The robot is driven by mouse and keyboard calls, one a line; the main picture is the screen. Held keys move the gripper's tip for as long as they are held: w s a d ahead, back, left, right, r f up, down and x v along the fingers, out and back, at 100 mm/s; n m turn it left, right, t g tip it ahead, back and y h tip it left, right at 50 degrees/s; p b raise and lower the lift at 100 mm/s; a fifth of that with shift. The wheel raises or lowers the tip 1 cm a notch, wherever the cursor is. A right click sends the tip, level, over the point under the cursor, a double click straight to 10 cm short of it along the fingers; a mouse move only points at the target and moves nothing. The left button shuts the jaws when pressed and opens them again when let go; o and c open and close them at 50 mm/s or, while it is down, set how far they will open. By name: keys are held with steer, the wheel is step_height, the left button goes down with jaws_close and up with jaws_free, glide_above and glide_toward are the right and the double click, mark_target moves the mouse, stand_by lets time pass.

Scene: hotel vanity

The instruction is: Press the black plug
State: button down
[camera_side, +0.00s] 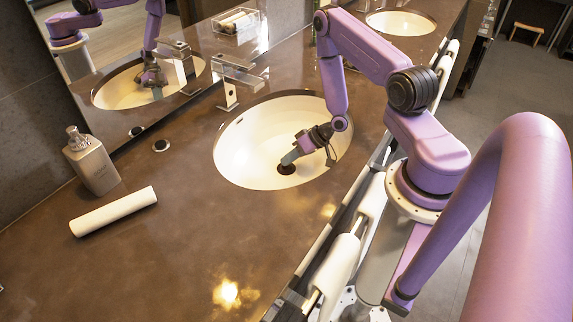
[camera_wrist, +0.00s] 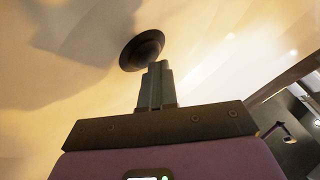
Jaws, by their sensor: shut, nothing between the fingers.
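The black plug (camera_side: 287,169) is a dark round disc at the bottom of the cream sink basin (camera_side: 237,150) in the side view. It also shows in the wrist view (camera_wrist: 139,50), just beyond my fingertips. My gripper (camera_side: 288,158) is inside the basin, pointing down at the plug, with its fingers shut together and nothing between them. In the wrist view the closed fingertips (camera_wrist: 157,66) overlap the plug's lower right edge. I cannot tell whether they touch it. The fingers hide part of the plug.
A faucet (camera_side: 236,80) stands behind the basin. A soap bottle (camera_side: 91,162) and a rolled white towel (camera_side: 114,211) are on the brown counter at the left. A clear tray (camera_side: 238,24) stands at the back. The counter's front area (camera_side: 170,270) is clear.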

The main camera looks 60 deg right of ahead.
mark_target(289, 166)
steer(key=shift+r, duration=0.7)
step_height(289, 166, up, 6)
stand_by(0.8)
steer(key=shift+a+r, duration=0.1)
